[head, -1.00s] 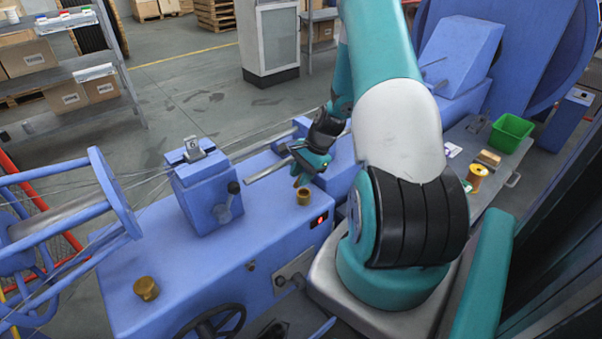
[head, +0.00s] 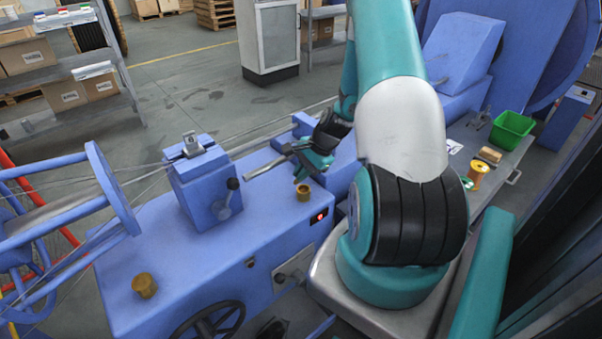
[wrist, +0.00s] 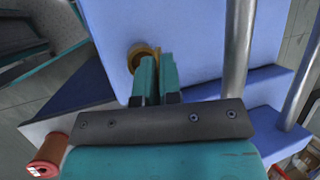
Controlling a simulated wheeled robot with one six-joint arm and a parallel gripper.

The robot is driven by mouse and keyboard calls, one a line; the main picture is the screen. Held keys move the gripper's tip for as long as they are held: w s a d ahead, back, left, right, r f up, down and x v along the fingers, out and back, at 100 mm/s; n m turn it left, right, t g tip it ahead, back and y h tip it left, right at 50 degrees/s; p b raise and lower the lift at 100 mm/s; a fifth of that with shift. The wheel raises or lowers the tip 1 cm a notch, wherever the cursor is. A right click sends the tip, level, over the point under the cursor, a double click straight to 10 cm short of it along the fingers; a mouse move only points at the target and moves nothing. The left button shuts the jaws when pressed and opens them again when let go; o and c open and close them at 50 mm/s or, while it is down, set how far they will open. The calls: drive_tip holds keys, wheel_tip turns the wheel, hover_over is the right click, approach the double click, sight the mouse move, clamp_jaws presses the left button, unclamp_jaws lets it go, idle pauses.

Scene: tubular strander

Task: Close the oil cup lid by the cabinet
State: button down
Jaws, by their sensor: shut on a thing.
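A brass oil cup (head: 303,192) stands on top of the blue machine housing, just below my gripper (head: 301,174) in the head view. In the wrist view the brass cup (wrist: 135,58) shows behind and left of my gripper (wrist: 157,64). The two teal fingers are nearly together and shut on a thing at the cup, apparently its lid. The fingers hide most of the lid, so its angle cannot be told. A second brass oil cup (head: 144,285) stands on the same housing at the lower left, apart from my gripper.
A blue block with a lever (head: 207,185) stands left of the near cup. A handwheel (head: 210,322) is on the housing's front. A side table with a green bin (head: 511,130) and an orange spool (head: 477,175) is at right. A tall grey cabinet (head: 268,40) stands behind.

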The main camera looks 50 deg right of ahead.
sight(307, 191)
drive_tip(key=s+f+t+b, duration=0.1)
drive_tip(key=t+b, duration=0.1)
drive_tip(key=b, duration=0.1)
drive_tip(key=s+f+n+t+b, duration=0.1)
drive_tip(key=t+b, duration=0.1)
drive_tip(key=b, duration=0.1)
drive_tip(key=shift+s+a+t+h+b, duration=0.2)
drive_tip(key=shift+t+h+b, duration=0.1)
drive_tip(key=shift+h+b, duration=0.1)
drive_tip(key=t+b, duration=0.1)
drive_tip(key=b, duration=0.2)
drive_tip(key=shift+s+a+f+t, duration=0.1)
drive_tip(key=shift+s+f+t, duration=0.2)
drive_tip(key=shift+t, duration=0.1)
drive_tip(key=shift+s+n+t+b, duration=0.1)
drive_tip(key=shift+n+t+b, duration=0.35)
drive_tip(key=shift+b, duration=0.65)
drive_tip(key=shift+t, duration=0.35)
drive_tip(key=c, duration=1.3)
unclamp_jaws()
drive_tip(key=shift+a, duration=0.1)
drive_tip(key=shift+r, duration=0.15)
